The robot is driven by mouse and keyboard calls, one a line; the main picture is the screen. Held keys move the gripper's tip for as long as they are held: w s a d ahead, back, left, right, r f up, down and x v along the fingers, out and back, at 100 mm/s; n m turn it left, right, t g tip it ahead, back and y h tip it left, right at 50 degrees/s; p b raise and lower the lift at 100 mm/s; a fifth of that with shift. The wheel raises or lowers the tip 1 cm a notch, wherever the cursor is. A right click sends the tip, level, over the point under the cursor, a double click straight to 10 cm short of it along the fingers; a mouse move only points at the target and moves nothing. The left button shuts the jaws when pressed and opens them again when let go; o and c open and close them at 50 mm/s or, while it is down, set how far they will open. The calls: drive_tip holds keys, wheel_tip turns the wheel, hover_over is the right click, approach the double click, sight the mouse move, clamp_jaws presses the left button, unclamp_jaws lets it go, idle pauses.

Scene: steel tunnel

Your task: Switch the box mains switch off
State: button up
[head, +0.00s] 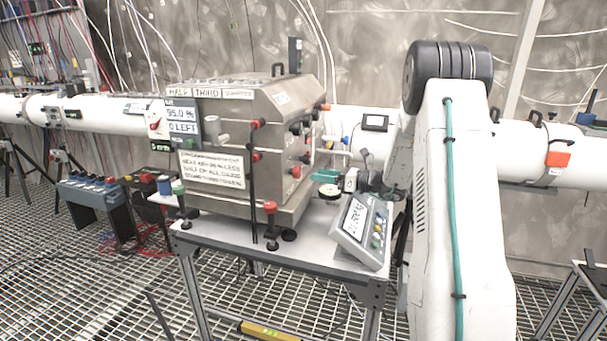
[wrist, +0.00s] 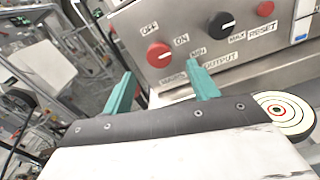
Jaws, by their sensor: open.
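The metal box (head: 270,100) stands on a small table, with knobs on its right face. In the wrist view its panel (wrist: 205,45) carries the mains switch (wrist: 158,54), a round red knob between OFF at upper left and ON at upper right. A pale mark on the knob seems to point right, toward the ON side. The label under it is partly hidden by a finger. My gripper (wrist: 162,87) is open, its teal fingers apart below the knob, with nothing between them. In the head view my gripper (head: 330,177) is beside the box's right face, partly hidden by my arm.
A black output knob (wrist: 222,25) and a red reset button (wrist: 265,9) sit right of the switch. A round target disc (wrist: 284,114) lies close by my gripper's right. A tilted grey control unit (head: 360,230) stands at the table's front right. A white pipe (head: 80,112) runs behind.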

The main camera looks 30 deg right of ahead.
sight(300, 173)
drive_tip(key=x, duration=0.6)
drive_tip(key=shift+w+a, duration=0.15)
drive_tip(key=shift+a, duration=0.1)
drive_tip(key=shift+c, duration=0.3)
drive_tip(key=c, duration=0.9)
